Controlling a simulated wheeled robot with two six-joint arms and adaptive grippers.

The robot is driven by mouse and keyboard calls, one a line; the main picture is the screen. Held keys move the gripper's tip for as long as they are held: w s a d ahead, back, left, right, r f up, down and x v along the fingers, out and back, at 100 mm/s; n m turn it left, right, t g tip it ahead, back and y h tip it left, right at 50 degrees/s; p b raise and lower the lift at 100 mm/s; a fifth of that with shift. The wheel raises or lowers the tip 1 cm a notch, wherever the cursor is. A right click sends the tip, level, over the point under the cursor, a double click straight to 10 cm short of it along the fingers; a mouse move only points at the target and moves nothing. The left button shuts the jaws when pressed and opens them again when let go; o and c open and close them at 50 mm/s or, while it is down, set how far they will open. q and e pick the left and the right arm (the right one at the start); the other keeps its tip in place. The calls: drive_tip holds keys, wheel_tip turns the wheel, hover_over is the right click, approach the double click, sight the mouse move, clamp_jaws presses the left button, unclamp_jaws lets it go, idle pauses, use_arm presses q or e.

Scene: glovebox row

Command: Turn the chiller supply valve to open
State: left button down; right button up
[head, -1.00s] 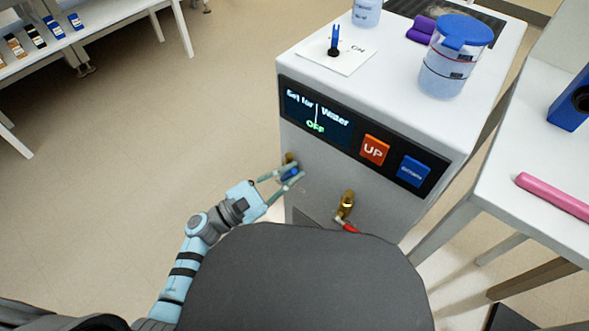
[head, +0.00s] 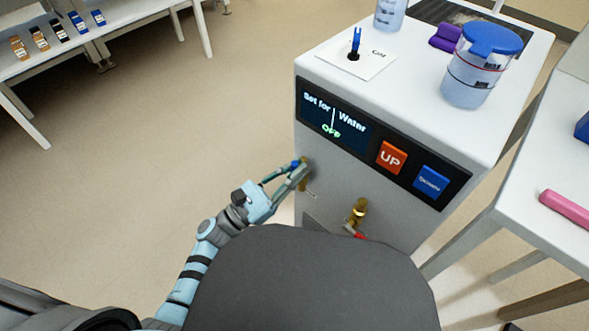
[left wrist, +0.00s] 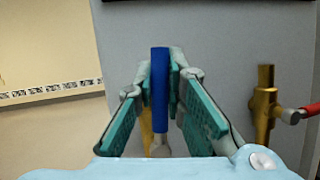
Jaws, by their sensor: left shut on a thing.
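The chiller (head: 340,195) is a white and grey box with a dark front panel. A valve with a blue handle (left wrist: 159,95) is on its grey front, at the left below the display. My left gripper (left wrist: 160,85) is shut on the blue handle, with one finger on each side. In the head view, my left gripper (head: 298,170) reaches the front from the left and hides most of this valve. A second brass valve (head: 357,211) with a red handle (left wrist: 308,110) is to the right. I cannot read any valve label. My right gripper is not in view.
The display (head: 330,118) reads "Set for Water OFF", beside an orange UP button (head: 391,157) and a blue button (head: 430,181). A blue-lidded jar (head: 470,80) stands on top. A white table (head: 540,215) is close on the right.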

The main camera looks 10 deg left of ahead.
use_arm(q)
drive_tip(key=c, duration=1.6)
unclamp_jaws()
drive_tip(key=shift+c, duration=0.2)
drive_tip(key=v, duration=1.2)
drive_tip(key=shift+f, duration=0.1)
